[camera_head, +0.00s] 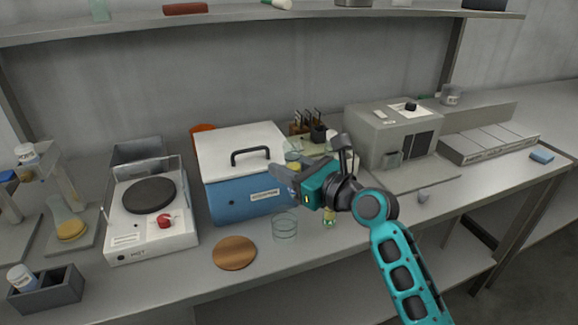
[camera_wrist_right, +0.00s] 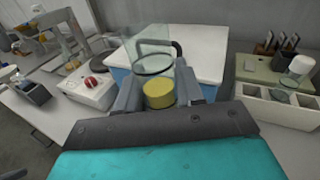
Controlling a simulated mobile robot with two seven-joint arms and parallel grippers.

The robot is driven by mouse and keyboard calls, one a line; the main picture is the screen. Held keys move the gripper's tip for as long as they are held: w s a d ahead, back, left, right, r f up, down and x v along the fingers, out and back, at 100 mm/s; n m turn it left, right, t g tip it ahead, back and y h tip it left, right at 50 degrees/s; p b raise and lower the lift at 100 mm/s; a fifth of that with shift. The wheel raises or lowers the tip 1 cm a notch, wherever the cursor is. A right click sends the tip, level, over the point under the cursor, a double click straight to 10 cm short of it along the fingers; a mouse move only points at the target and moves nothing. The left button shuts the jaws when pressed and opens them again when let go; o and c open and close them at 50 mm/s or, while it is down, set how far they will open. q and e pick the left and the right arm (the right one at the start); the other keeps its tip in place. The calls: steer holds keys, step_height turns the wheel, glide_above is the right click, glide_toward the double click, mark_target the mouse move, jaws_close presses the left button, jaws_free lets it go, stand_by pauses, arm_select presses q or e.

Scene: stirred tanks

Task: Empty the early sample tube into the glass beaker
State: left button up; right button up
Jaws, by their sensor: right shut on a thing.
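My right gripper (camera_head: 282,177) is raised in front of the blue box and above the bench. It is shut on a clear tube (camera_wrist_right: 158,93) with yellow contents, seen between the fingers in the wrist view. Its open rim faces the wrist camera; I cannot read a label on it. In the head view the tube is mostly hidden by the gripper. An empty-looking glass beaker (camera_head: 285,226) stands on the bench below the gripper, apart from it. A small vial (camera_head: 329,219) with yellow-green contents stands to its right. My left gripper is not in view.
A blue box with a white lid (camera_head: 240,200) stands behind the beaker. A hot plate (camera_head: 150,225) is left, a grey instrument (camera_head: 388,135) right. A round wooden disc (camera_head: 234,253) lies near the front edge. A shelf (camera_head: 260,14) crosses above.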

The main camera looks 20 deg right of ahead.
steer(key=d+f+n+g+h, duration=0.2)
steer(key=shift+s+n+g, duration=0.3)
steer(key=shift+s, duration=0.05)
steer(key=shift+s+d+f+n+g+h, duration=0.15)
steer(key=shift+d+f+n+g+h, duration=0.2)
steer(key=shift+n+g+h, duration=1.05)
steer(key=shift+s+d+f+n+g+h, duration=0.1)
steer(key=shift+d+f+n+g+h, duration=0.5)
steer(key=shift+h, duration=1.6)
steer(key=shift+s+d+r+n+g+h, duration=0.2)
steer(key=shift+n+g+h, duration=0.3)
steer(key=shift+n+h, duration=1.1)
steer(key=shift+w+f, duration=0.1)
steer(key=shift+w, duration=0.05)
